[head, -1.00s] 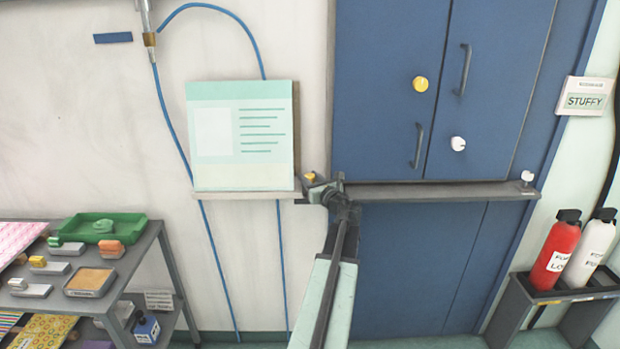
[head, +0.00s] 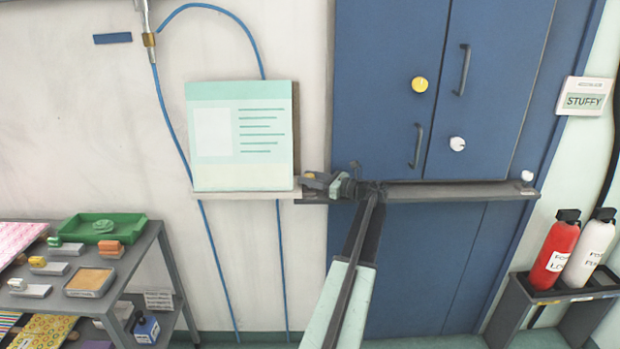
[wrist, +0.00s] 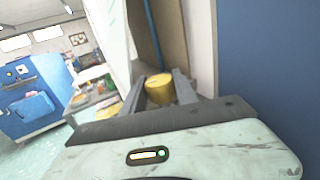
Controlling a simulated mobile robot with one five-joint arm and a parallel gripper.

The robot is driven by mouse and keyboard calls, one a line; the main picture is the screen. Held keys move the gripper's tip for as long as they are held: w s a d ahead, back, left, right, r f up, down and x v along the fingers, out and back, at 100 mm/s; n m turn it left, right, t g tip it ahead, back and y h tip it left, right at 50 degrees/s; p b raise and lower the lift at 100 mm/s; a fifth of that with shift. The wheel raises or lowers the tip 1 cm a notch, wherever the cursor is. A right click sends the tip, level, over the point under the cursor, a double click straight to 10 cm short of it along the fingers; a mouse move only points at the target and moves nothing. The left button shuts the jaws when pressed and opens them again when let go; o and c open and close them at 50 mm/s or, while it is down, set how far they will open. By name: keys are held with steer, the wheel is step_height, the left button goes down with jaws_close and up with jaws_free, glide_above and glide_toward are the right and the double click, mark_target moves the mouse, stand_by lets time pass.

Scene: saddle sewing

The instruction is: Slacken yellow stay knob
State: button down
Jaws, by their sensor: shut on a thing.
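The yellow stay knob (wrist: 159,89) shows in the wrist view between the two fingers of my gripper (wrist: 160,92), with a finger on each side of it. My gripper is shut on it. In the head view my gripper (head: 309,182) reaches left along the grey bar (head: 450,191) across the blue cabinet, at the bar's left end. There the gripper hides most or all of the knob. I cannot tell how far the knob is turned.
Another yellow knob (head: 419,84) and a white knob (head: 457,144) sit on the blue cabinet doors (head: 500,100). A white knob (head: 527,176) is at the bar's right end. A sign board (head: 240,135) stands close left of my gripper.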

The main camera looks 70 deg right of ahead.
steer(key=shift+w+r, duration=0.1)
stand_by(0.3)
steer(key=c, duration=1.2)
jaws_free()
steer(key=shift+c, duration=0.2)
steer(key=s, duration=0.7)
steer(key=shift+s+a, duration=0.4)
